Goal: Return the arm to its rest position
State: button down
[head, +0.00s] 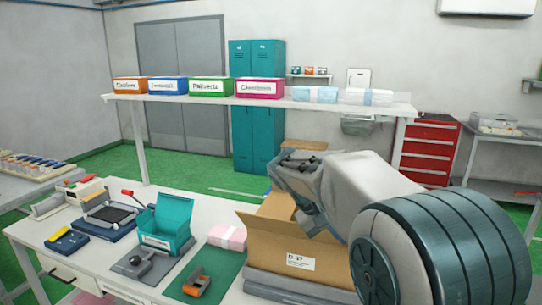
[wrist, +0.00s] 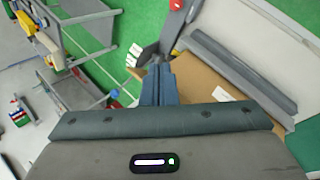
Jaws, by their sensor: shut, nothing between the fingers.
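My gripper's blue-grey fingers (wrist: 158,85) are together and empty in the middle of the wrist view. The cardboard box (wrist: 203,88) lies beyond and to the right of them there. In the head view my arm reaches in from the right, over and in front of the open cardboard box (head: 272,243) and hides much of it. The fingertips cannot be made out clearly in the head view.
The white workbench (head: 75,258) holds a teal bin (head: 165,226), a pink-and-white packet (head: 228,237), a green mat (head: 215,268) with an orange-and-grey tool, and a blue clamp-like device (head: 108,215). A raised shelf (head: 130,97) with labelled boxes runs behind. A red drawer cabinet (head: 428,150) stands right.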

jog(key=s+f+m+t+y+b, duration=0.1)
jog(key=s+f+y+b, duration=0.2)
jog(key=s+f, duration=0.4)
jog(key=s+f+m+t+y+b, duration=0.1)
jog(key=s+f+y+b, duration=0.2)
jog(key=s+f, duration=0.5)
jog(key=s+y, duration=0.1)
jog(key=s, duration=0.6)
jog(key=shift+a+f, duration=0.2)
jog(key=shift+a, duration=0.1)
jog(key=shift+w, duration=0.1)
